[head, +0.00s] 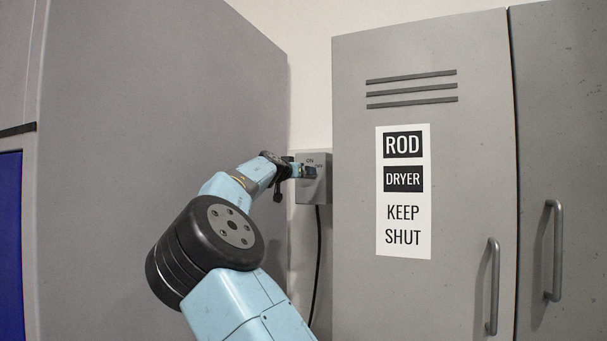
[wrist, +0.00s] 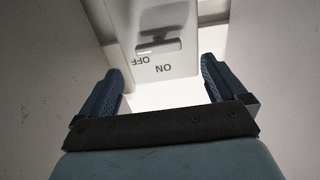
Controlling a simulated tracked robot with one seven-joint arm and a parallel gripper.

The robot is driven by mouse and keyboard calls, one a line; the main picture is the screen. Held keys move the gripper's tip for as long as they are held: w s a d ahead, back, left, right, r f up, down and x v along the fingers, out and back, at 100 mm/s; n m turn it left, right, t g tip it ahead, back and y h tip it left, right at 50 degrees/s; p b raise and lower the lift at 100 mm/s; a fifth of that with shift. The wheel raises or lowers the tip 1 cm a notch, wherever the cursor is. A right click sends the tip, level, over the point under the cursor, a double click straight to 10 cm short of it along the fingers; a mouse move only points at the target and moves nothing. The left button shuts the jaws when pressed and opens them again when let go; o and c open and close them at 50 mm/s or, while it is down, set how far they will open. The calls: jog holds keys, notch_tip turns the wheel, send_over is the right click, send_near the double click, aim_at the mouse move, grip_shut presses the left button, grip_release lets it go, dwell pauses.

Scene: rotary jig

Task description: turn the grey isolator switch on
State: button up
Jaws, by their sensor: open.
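The grey isolator switch (head: 313,191) is a small box on the wall in the gap between two grey cabinets. In the wrist view the switch (wrist: 185,20) appears upside down, with ON and OFF printed on its face. Its handle (wrist: 158,46) is a grey bar lying across the picture, beside the OFF print; I cannot tell which mark it points to. My gripper (head: 308,172) is in front of the box in the head view and hides part of its face. In the wrist view my gripper (wrist: 161,66) is open and empty, its fingers apart, short of the handle.
A tall grey cabinet (head: 165,80) stands close on the left. On the right is a grey cabinet (head: 450,140) labelled ROD DRYER KEEP SHUT, with door handles (head: 492,285). A black cable (head: 317,260) hangs below the switch. The gap around the switch is narrow.

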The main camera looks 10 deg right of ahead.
jog(key=x, duration=0.6)
dwell(0.4)
jog(key=c, duration=1.1)
